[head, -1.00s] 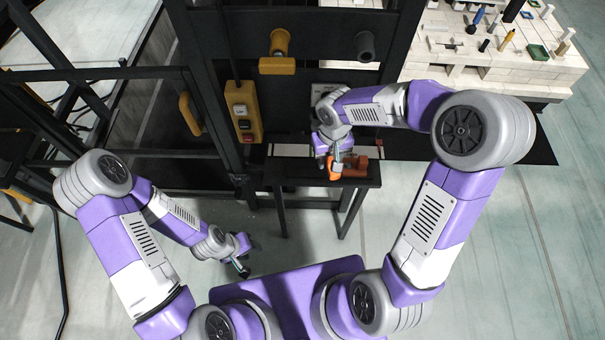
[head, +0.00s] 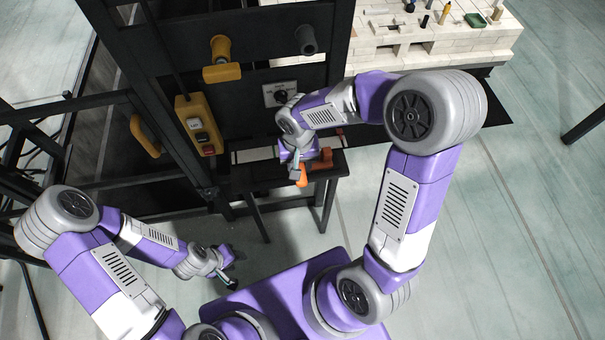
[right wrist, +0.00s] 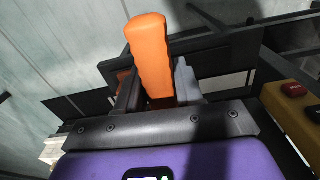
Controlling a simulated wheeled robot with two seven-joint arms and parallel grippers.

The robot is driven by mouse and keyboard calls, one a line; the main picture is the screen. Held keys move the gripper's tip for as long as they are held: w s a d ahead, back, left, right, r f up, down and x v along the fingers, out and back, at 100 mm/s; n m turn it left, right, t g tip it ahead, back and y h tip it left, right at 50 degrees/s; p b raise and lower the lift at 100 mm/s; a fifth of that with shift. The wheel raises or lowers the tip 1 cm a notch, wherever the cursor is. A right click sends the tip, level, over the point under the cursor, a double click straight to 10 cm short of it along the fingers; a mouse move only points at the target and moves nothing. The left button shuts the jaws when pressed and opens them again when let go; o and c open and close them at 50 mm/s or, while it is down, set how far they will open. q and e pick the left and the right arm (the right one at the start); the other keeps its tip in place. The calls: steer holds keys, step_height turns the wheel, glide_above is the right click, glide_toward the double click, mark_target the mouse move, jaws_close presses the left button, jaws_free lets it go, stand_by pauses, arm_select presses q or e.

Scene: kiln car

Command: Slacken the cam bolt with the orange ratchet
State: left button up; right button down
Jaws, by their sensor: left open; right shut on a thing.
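The orange ratchet (head: 301,175) is at my right gripper (head: 297,168), above the small black stand (head: 255,180). In the right wrist view its upright orange handle (right wrist: 152,58) sits between the two fingers of my right gripper (right wrist: 157,88), which is shut on it. A second orange part (head: 326,162) shows just right of the gripper in the head view; I cannot tell how it joins the ratchet. I cannot make out the cam bolt. My left gripper (head: 230,268) is open and empty, low at the left, well away from the stand.
A black frame carries a yellow handle (head: 221,62), a grey knob (head: 307,40), a dial plate (head: 281,93) and a yellow button box (head: 197,125). A pale brick deck (head: 400,45) with small items stands behind.

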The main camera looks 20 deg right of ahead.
steer(key=s+m, duration=0.1)
steer(key=m, duration=0.1)
steer(key=s+f+m, duration=0.1)
steer(key=m, duration=0.1)
steer(key=shift+s+a, duration=0.15)
steer(key=shift+s, duration=0.25)
step_height(320, 180, down, 6)
steer(key=b, duration=0.6)
steer(key=shift+s+a+f, duration=0.15)
steer(key=shift+s+a, duration=0.1)
steer(key=shift+s, duration=0.05)
stand_by(0.5)
steer(key=shift+b, duration=0.3)
